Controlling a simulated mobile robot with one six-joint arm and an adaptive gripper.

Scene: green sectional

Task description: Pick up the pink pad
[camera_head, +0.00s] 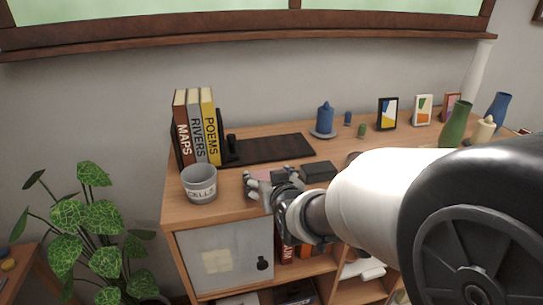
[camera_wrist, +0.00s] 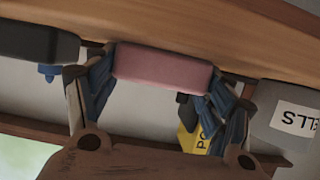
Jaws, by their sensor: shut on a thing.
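The pink pad (camera_wrist: 162,68) is a small block held lengthwise between the two fingers of my gripper (camera_wrist: 162,82) in the wrist view. The fingers press on its two short ends. In the head view only a sliver of the pink pad (camera_head: 264,174) shows behind my gripper (camera_head: 260,185), which is over the front part of the wooden cabinet top (camera_head: 228,206). I cannot tell whether the pad touches the wood.
A grey cup marked CELLS (camera_head: 199,184) stands left of my gripper. A dark box (camera_head: 318,172) lies close on its right. Behind are a dark tray (camera_head: 275,149) and upright books (camera_head: 196,127). A blue candle (camera_head: 325,118) stands farther back.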

